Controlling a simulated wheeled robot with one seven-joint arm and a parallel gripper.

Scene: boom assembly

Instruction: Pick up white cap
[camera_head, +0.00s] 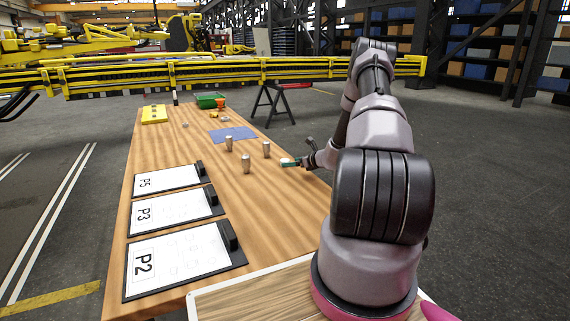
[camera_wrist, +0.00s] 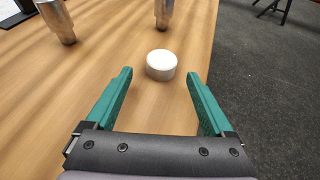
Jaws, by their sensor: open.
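The white cap (camera_wrist: 161,65) is a short round disc lying flat on the wooden table, seen in the wrist view just beyond my fingertips. My gripper (camera_wrist: 160,82) is open, with its two green fingers pointing at the cap, one toward each side of it. Nothing is between the fingers. The cap lies slightly ahead of the tips and about midway between them. In the head view my gripper (camera_head: 289,163) is low over the table's right edge, and I cannot make out the cap there.
Metal cylinders (camera_head: 246,163) stand left of my gripper; two (camera_wrist: 58,22) (camera_wrist: 164,12) show beyond the cap. Clipboards (camera_head: 180,257) line the table's left side. A blue mat (camera_head: 233,134) and green bin (camera_head: 210,101) lie farther back. The table's right edge (camera_wrist: 212,45) is close.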

